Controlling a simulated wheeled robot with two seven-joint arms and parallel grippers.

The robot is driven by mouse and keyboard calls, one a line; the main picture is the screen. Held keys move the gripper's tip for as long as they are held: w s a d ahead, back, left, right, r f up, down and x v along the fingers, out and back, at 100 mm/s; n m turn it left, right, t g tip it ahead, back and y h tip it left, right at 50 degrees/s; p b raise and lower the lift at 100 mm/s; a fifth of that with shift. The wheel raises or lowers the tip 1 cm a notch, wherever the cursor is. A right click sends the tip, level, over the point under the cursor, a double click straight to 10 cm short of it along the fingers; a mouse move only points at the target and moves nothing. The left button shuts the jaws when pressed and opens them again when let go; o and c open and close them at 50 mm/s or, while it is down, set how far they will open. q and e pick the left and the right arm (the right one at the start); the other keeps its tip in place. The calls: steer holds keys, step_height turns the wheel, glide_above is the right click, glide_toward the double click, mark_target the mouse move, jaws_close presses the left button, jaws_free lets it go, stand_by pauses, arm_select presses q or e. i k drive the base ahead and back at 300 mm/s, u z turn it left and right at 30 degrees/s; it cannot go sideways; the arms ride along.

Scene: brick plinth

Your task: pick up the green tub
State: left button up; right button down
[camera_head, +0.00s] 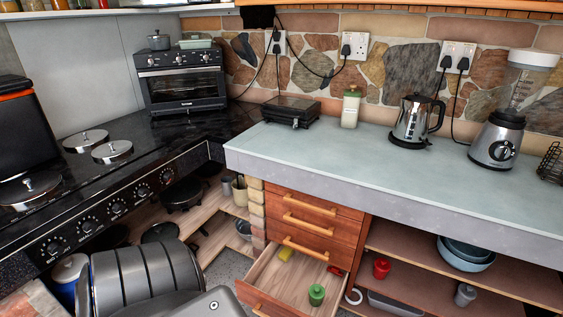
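A small green tub (316,294) stands in the open bottom drawer (279,278), towards its front right. Its top rim and side show, with a darker area at the top. Neither of my grippers shows in the head view. A grey rounded part of my own arm fills the lower left, in front of the stove and left of the drawer.
A yellow item (285,254) and a red item (335,270) are also in the drawer. Shelves on the right hold a red container (382,268) and blue bowls (466,252). The worktop (310,160) overhangs the drawers; a kettle (415,120) stands on it.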

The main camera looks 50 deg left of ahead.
mark_target(314, 303)
steer(key=u, duration=0.95)
steer(key=i, duration=0.1)
steer(key=u, duration=0.1)
